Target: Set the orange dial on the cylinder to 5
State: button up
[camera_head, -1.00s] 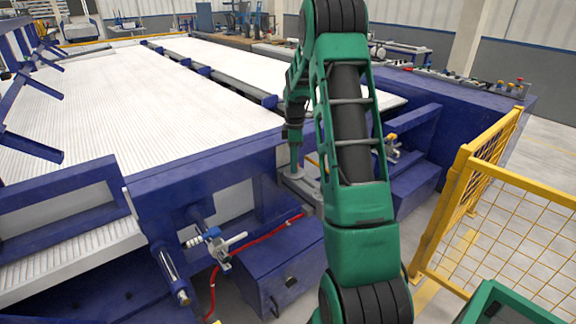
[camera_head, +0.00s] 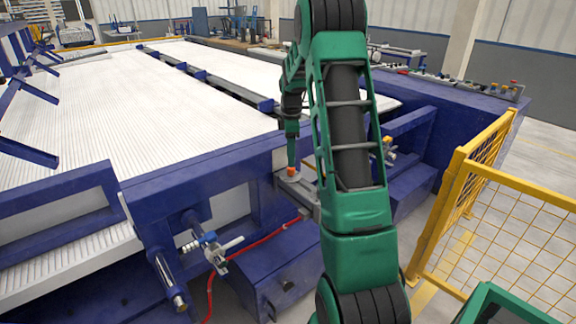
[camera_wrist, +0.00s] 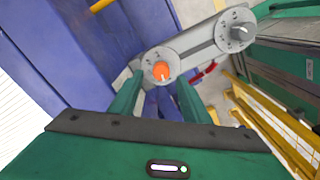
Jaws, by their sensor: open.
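The orange dial (camera_wrist: 161,70) sits on a round grey face at the near end of the grey metal cylinder housing (camera_wrist: 189,43). Its setting is too small to read. In the wrist view, my gripper (camera_wrist: 160,88) is open, with one green finger on each side below the dial; whether they touch it is not clear. In the head view, the orange dial (camera_head: 291,171) shows just below the tip of my arm, on the grey housing (camera_head: 302,186). My gripper's fingers are hard to make out there.
A second, grey knob (camera_wrist: 239,31) is on the housing's other end. A yellow mesh fence (camera_head: 500,215) stands to the right.

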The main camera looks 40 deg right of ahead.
notch_tip(320, 180, up, 6)
dwell(0.5)
